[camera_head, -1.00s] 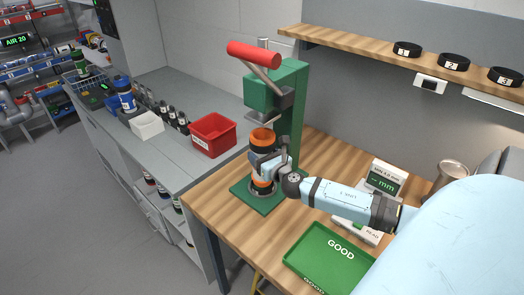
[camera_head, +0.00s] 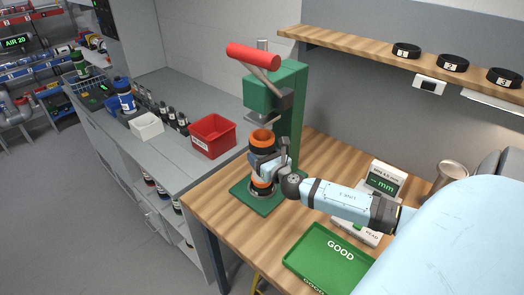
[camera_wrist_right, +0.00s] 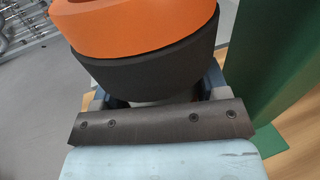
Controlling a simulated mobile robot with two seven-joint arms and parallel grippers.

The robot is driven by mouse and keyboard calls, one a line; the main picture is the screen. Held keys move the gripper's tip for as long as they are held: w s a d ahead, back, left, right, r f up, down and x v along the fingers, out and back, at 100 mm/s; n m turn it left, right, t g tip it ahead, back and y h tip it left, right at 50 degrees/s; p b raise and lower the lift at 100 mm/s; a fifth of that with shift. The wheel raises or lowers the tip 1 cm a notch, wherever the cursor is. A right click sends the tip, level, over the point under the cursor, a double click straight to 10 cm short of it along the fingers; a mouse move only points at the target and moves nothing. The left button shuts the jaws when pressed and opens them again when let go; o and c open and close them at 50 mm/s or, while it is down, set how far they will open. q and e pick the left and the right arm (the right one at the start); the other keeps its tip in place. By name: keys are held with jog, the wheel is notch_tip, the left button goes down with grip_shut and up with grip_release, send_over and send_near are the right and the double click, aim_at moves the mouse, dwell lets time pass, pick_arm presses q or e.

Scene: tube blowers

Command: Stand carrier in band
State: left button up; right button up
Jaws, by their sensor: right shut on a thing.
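The carrier (camera_head: 262,139) is a cylinder with orange ends and a dark band below the upper one. It stands roughly upright over the green base plate (camera_head: 240,190) of the press. My right gripper (camera_head: 266,165) is shut around its middle. In the right wrist view the carrier's orange end and dark band (camera_wrist_right: 145,55) fill the top, and the fingers are mostly hidden behind it. My left gripper is not in view.
The green press column (camera_head: 291,120) rises behind the carrier, with its red handle (camera_head: 254,55) above. Black rings (camera_head: 453,62) numbered 1 to 3 lie on the wall shelf. A green GOOD tray (camera_head: 328,258) and a gauge (camera_head: 386,180) are at the right. A red bin (camera_head: 213,136) is left.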

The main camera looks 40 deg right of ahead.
jog(key=shift+f+b, duration=0.6)
jog(key=shift+f, duration=0.15)
dwell(0.5)
jog(key=o, duration=1.1)
jog(key=s, duration=0.4)
jog(key=s+a+b, duration=0.1)
jog(key=s, duration=0.4)
jog(key=s+a+b, duration=0.1)
jog(key=s, duration=0.3)
jog(key=shift+s+a, duration=0.25)
jog(key=shift+s, duration=0.1)
